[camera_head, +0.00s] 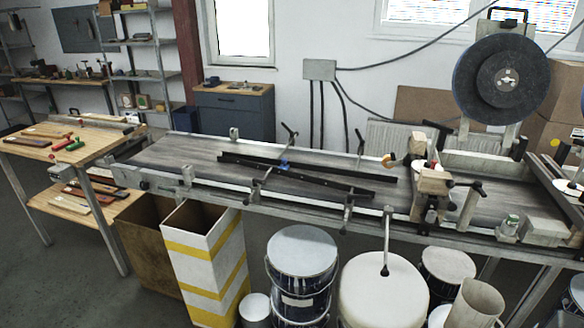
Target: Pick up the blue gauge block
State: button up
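A small blue piece, which looks like the blue gauge block (284,166), shows on the conveyor belt (190,151) between the two dark guide rails. It is very small in the picture, and I cannot tell its exact shape or whether it touches a rail. My gripper does not show in this view.
Dark guide rails (305,168) and upright clamps with black handles stand along the conveyor. A wooden-blocked fixture (434,181) and a large dark disc (500,77) are at the right. Paint cans (302,250), a round white-topped drum (384,290) and a yellow-striped bin (203,265) crowd the front.

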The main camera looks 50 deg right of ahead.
aim_at(283, 165)
jog(key=u, duration=0.05)
jog(key=i, duration=1)
jog(key=z, duration=0.05)
